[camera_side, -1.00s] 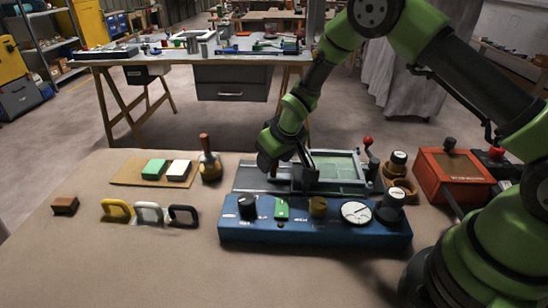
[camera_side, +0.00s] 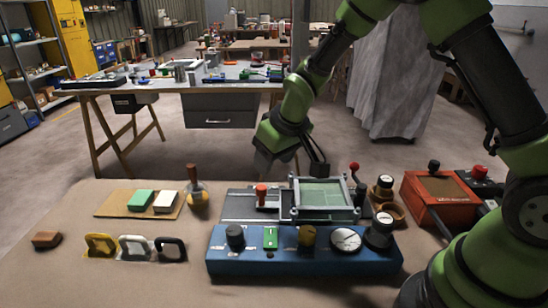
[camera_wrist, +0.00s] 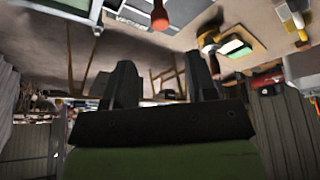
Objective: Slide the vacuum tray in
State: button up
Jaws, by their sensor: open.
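A grey framed unit with a green panel (camera_side: 327,193) sits behind the blue control box (camera_side: 290,262) in the side view. A flat grey plate (camera_side: 238,205) extends to its left, with an upright red handle (camera_side: 262,194) on it. Which part is the vacuum tray is not clear; the handled plate looks likeliest. My gripper (camera_side: 318,165) is above and behind this unit, apart from the handle. In the wrist view my gripper (camera_wrist: 160,75) has its two fingers spread with nothing between them. The red handle (camera_wrist: 160,15) shows at the top there.
A board (camera_side: 112,206) with a green and a white block lies left, beside a wooden-handled bottle (camera_side: 197,190). Yellow, white and black handles (camera_side: 135,247) stand in front. A red box (camera_side: 440,197) and round pots (camera_side: 385,187) are at right.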

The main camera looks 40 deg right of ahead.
jog(key=c, duration=0.4)
jog(key=shift+w+a+f+g, duration=0.2)
jog(key=shift+w+a, duration=0.1)
jog(key=shift+a, duration=0.25)
jog(key=shift+w+a+f+g, duration=0.2)
jog(key=shift+w+a, duration=0.1)
jog(key=shift+a, duration=0.25)
grip_shut()
jog(key=w+a+m+g+h, duration=0.1)
jog(key=w+a+m+h, duration=0.1)
jog(key=a+m+h, duration=0.65)
jog(key=d+f+n, duration=0.1)
jog(key=f, duration=0.1)
jog(key=w+d+f+n+y, duration=0.1)
jog(key=f, duration=0.1)
jog(key=w+d+f+n, duration=0.1)
jog(key=f, duration=0.2)
jog(key=shift+w+n+y, duration=0.1)
jog(key=shift+n+y, duration=0.25)
jog(key=shift+d+f, duration=0.25)
jog(key=shift+d, duration=0.6)
jog(key=shift+s+d+f, duration=0.1)
jog(key=shift+s+d, duration=0.15)
jog(key=shift+d, duration=0.4)
jog(key=shift+s+d, duration=0.25)
jog(key=shift+d, duration=0.35)
